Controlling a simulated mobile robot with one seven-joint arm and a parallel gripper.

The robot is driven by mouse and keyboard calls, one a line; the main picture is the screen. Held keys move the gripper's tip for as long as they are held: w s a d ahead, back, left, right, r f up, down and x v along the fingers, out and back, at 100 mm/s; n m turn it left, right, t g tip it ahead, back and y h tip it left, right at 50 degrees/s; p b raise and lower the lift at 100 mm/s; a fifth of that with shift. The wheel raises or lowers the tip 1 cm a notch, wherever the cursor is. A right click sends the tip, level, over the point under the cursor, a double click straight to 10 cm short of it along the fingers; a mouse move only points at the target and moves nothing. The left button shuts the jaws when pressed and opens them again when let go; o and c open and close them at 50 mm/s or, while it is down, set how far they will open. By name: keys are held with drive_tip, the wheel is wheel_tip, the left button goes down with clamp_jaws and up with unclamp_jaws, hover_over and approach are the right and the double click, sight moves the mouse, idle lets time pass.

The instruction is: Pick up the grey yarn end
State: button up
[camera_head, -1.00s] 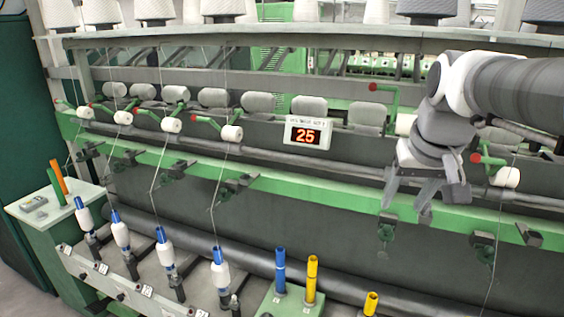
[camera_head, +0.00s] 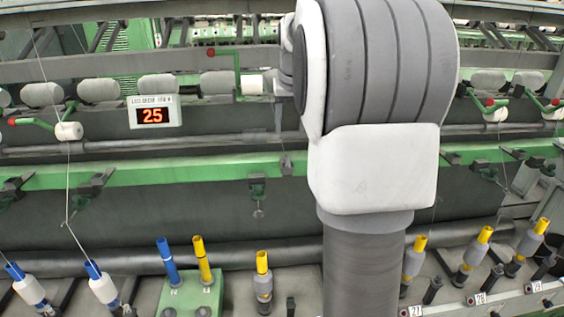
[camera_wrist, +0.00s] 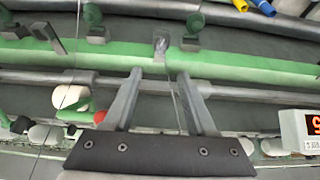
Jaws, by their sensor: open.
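In the wrist view my gripper (camera_wrist: 160,74) is open, its two grey fingers apart in front of the green rail (camera_wrist: 240,66). A thin grey strand (camera_wrist: 176,100), which looks like the grey yarn, runs lengthwise between the fingers. It is too fine to tell where its end lies or whether it touches a finger. A small grey guide (camera_wrist: 160,43) sits on the rail just beyond the fingertips. In the head view my arm hides most of the gripper, and I cannot make out the grey yarn end.
In the head view a display reading 25 (camera_head: 155,112) hangs left of my arm. Blue (camera_head: 167,260) and yellow (camera_head: 201,258) tubes stand on a green box (camera_head: 190,298) below. White bobbins (camera_head: 69,131) on green arms line the frame. Another yarn (camera_head: 68,190) hangs at the left.

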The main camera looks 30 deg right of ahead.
sight(287, 156)
drive_tip(key=p+x, duration=0.1)
drive_tip(key=x, duration=1)
drive_tip(key=shift+a+f, duration=0.1)
drive_tip(key=shift+f, duration=0.1)
clamp_jaws()
